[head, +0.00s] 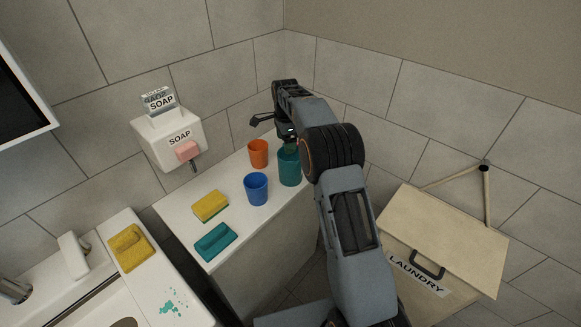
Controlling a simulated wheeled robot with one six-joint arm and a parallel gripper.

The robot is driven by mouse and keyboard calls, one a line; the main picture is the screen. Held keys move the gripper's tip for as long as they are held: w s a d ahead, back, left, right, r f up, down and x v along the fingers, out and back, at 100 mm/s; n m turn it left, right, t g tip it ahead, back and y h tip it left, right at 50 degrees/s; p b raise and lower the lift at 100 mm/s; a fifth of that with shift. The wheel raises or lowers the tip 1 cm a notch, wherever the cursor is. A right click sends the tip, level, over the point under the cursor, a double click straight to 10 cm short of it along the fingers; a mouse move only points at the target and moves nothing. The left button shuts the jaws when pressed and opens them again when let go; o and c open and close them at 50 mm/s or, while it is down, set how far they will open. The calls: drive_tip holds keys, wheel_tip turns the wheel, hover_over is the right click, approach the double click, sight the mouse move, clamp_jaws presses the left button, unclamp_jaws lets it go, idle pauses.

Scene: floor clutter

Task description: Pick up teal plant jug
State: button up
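The teal plant jug (289,168) stands upright on the white counter, near its right edge in the head view. My arm reaches over from the lower right, and its forearm covers part of the jug's top and right side. My gripper (271,124) is above the jug, a little up and left of it in the picture. One dark finger sticks out to the left. The other finger is not clear against the arm, so its opening cannot be judged. I cannot tell whether the gripper touches the jug.
An orange cup (258,153) and a blue cup (256,189) stand close left of the jug. A yellow sponge (210,205) and a teal brush or block (215,242) lie further forward. A soap dispenser (170,139) hangs on the wall. A laundry box (450,238) stands at right.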

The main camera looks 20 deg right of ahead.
drive_tip(key=shift+w+a+f, duration=0.1)
drive_tip(key=shift+a+f, duration=0.05)
drive_tip(key=shift+f, duration=1.9)
drive_tip(key=shift+c, duration=0.5)
drive_tip(key=c, duration=1.1)
drive_tip(key=shift+r, duration=0.15)
